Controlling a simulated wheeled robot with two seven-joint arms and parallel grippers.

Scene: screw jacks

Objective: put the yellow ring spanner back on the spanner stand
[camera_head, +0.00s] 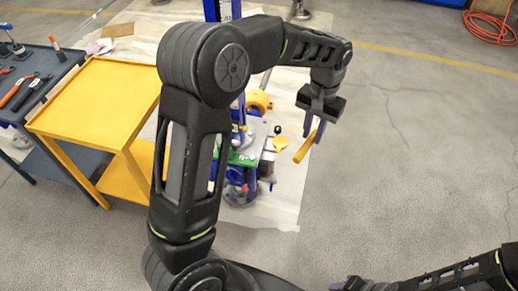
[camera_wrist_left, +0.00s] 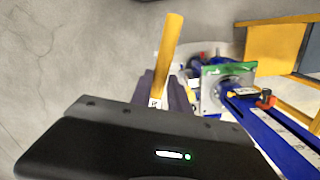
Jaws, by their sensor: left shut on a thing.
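My left gripper (camera_head: 312,128) is shut on the yellow ring spanner (camera_head: 304,147) and holds it in the air to the right of the jack equipment. In the left wrist view the spanner (camera_wrist_left: 171,45) sticks out from between the dark fingers of the left gripper (camera_wrist_left: 164,95). Its ring end is not clearly visible. I cannot make out the spanner stand for certain; a small yellow piece (camera_head: 280,145) shows just left of the spanner. My right gripper (camera_head: 352,284) shows only in part at the bottom edge, and its opening cannot be told.
Blue jack equipment with a green plate (camera_head: 243,158) stands on a pale floor sheet (camera_head: 286,198), partly hidden by my left arm. The green plate also shows in the left wrist view (camera_wrist_left: 229,69). A yellow cart (camera_head: 96,95) is at left.

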